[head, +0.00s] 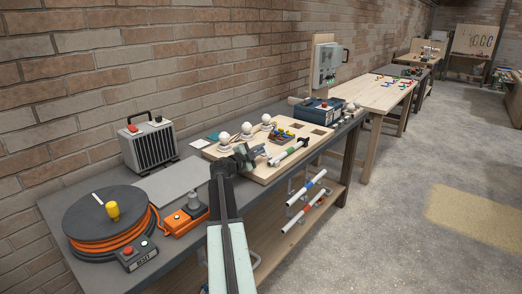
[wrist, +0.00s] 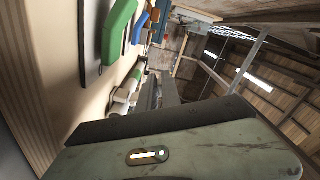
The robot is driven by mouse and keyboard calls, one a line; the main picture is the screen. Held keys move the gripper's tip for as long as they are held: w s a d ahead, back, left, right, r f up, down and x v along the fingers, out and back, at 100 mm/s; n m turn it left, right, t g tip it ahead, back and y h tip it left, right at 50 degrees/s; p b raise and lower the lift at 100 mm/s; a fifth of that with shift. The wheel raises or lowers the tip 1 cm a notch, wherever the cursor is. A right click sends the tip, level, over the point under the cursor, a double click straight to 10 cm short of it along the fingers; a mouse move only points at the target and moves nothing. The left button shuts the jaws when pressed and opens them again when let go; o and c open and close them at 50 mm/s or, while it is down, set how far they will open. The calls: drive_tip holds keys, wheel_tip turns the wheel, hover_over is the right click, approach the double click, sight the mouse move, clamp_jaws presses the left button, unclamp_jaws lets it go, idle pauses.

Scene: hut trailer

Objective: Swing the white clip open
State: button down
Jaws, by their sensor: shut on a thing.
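My gripper (head: 262,154) is over the front of the wooden board (head: 228,152) on the grey bench in the head view. It is shut, and its jaws and body hide most of what is between them; the white clip is not clearly seen apart from them. Several coloured clips (head: 284,138) sit on the board just beyond the gripper. In the wrist view a green piece (wrist: 117,30) stands out at the top left, with blue and orange pieces behind it. White cylindrical parts (wrist: 124,104) are just past my gripper's pale green body.
A white tube with a green band (head: 288,152) lies right of the gripper. White bulbs (head: 246,128) stand behind it. A blue case (head: 308,115), a heater (head: 150,146) and an orange cable reel (head: 108,215) are on the bench. The floor at right is clear.

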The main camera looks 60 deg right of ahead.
idle(0.4)
drive_tip(key=c, duration=1.5)
unclamp_jaws()
drive_tip(key=shift+c, duration=0.2)
drive_tip(key=shift+r+p, duration=0.3)
drive_tip(key=shift+p, duration=0.05)
drive_tip(key=s+a+r+p, duration=0.2)
drive_tip(key=s+a, duration=0.1)
drive_tip(key=a, duration=0.4)
drive_tip(key=s+a+r+p, duration=0.2)
drive_tip(key=s+a, duration=0.2)
drive_tip(key=a, duration=0.3)
drive_tip(key=shift+a+r, duration=0.15)
drive_tip(key=shift+a, duration=0.05)
drive_tip(key=shift+s, duration=0.1)
